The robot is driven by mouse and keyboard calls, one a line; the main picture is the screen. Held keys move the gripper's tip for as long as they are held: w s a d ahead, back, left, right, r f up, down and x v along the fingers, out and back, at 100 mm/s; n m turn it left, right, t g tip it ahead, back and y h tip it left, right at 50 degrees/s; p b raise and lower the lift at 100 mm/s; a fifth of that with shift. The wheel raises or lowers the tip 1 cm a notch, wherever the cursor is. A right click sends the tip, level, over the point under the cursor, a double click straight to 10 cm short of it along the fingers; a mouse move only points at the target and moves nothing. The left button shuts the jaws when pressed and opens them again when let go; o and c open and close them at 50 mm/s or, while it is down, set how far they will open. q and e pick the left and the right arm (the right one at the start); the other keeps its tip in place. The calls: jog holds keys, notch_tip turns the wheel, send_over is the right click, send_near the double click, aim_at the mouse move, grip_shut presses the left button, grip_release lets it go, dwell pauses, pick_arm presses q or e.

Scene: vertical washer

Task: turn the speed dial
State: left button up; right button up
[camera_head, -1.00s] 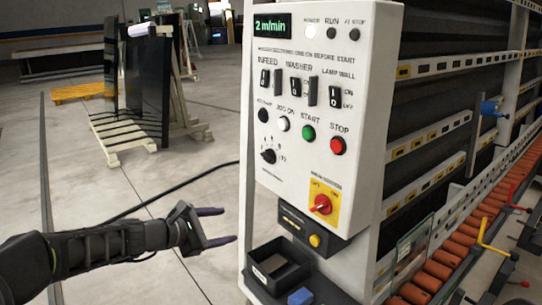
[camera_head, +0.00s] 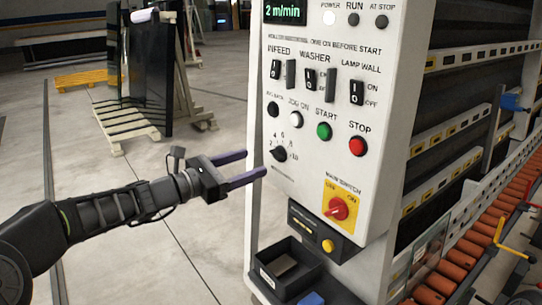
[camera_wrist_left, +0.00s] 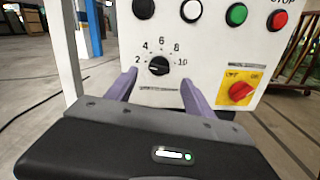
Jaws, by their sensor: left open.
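The speed dial (camera_head: 279,154) is a small black knob with numbers around it, low on the left of the white control panel (camera_head: 318,110). In the left wrist view the speed dial (camera_wrist_left: 159,66) lies ahead, between and beyond my two fingertips. My left gripper (camera_head: 257,163) is open and empty, with its purple fingers pointing at the panel from the left. Its fingertips are close to the dial but appear apart from it. In the left wrist view my left gripper (camera_wrist_left: 158,82) shows one finger on each side of the dial. My right gripper is not in view.
Above the dial are the green START button (camera_head: 323,131) and red STOP button (camera_head: 357,146). The red main switch (camera_head: 339,208) is at lower right. A black tray (camera_head: 284,268) stands below. Orange rollers (camera_head: 462,248) run along the right.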

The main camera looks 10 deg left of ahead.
aim_at(274, 155)
pick_arm(q)
jog(key=p+x, duration=0.1)
jog(key=x, duration=0.6)
jog(key=shift+w, duration=0.2)
jog(key=shift+c, duration=0.5)
grip_shut()
jog(key=shift+f, duration=0.1)
